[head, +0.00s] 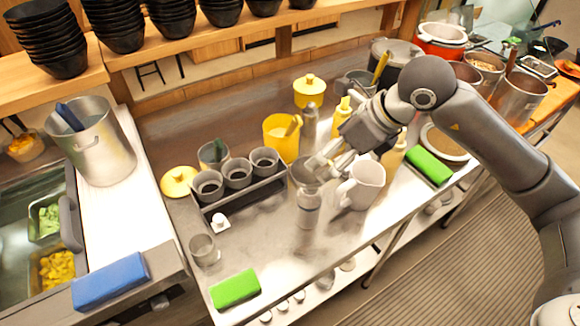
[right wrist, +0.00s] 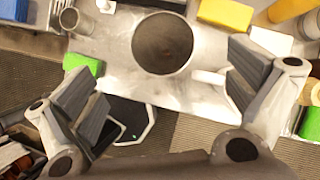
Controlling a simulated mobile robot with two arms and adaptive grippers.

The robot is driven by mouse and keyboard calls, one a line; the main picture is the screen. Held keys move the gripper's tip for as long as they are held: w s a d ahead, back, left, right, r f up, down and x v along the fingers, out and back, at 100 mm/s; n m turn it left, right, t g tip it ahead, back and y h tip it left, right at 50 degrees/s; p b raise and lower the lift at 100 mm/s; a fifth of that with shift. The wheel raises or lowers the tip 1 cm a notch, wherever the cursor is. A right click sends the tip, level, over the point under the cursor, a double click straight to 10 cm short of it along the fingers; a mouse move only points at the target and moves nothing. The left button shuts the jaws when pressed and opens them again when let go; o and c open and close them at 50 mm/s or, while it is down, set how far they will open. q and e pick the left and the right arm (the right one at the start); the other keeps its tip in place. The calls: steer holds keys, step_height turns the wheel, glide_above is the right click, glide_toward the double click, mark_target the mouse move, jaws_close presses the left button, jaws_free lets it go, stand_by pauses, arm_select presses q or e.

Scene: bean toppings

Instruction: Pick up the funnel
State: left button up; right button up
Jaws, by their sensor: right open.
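The grey funnel (head: 303,173) appears to sit upright on a pale bottle (head: 308,208) near the middle of the steel counter. Its wide round mouth (right wrist: 163,42) faces up in the right wrist view, ahead of and between the two fingers. My right gripper (head: 322,165) is open and empty, close above and beside the funnel. It also shows in the right wrist view (right wrist: 165,88), with a finger on each side and no visible contact. The gripper hides part of the funnel's rim in the head view. My left gripper is not in view.
A white pitcher (head: 366,184) stands close to the right of the funnel. A dark caddy with grey cups (head: 238,172) is on the left, a yellow container (head: 281,138) behind. Green blocks (head: 235,288) lie near the front edge. Counter space in front of the caddy is fairly clear.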

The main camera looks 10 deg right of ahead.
mark_target(303, 178)
steer(key=f, duration=0.2)
steer(key=w+f+p, duration=0.1)
steer(key=f, duration=0.1)
steer(key=shift+w+a+p, duration=0.1)
steer(key=shift+a+p, duration=0.1)
steer(key=shift+p, duration=0.1)
steer(key=shift+w+a+f, duration=0.15)
steer(key=shift+f, duration=0.15)
steer(key=p+x, duration=0.3)
steer(key=x, duration=0.1)
steer(key=shift+a+f, duration=0.1)
steer(key=shift+a, duration=0.2)
steer(key=shift+w+a+f, duration=0.15)
steer(key=shift+w+f, duration=0.05)
steer(key=shift+f, duration=0.2)
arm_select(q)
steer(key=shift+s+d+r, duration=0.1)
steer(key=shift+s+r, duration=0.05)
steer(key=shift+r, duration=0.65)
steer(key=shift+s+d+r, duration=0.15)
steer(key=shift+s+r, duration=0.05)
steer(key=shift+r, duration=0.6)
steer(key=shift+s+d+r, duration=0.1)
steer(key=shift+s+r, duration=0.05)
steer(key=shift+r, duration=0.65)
arm_select(e)
steer(key=c, duration=0.8)
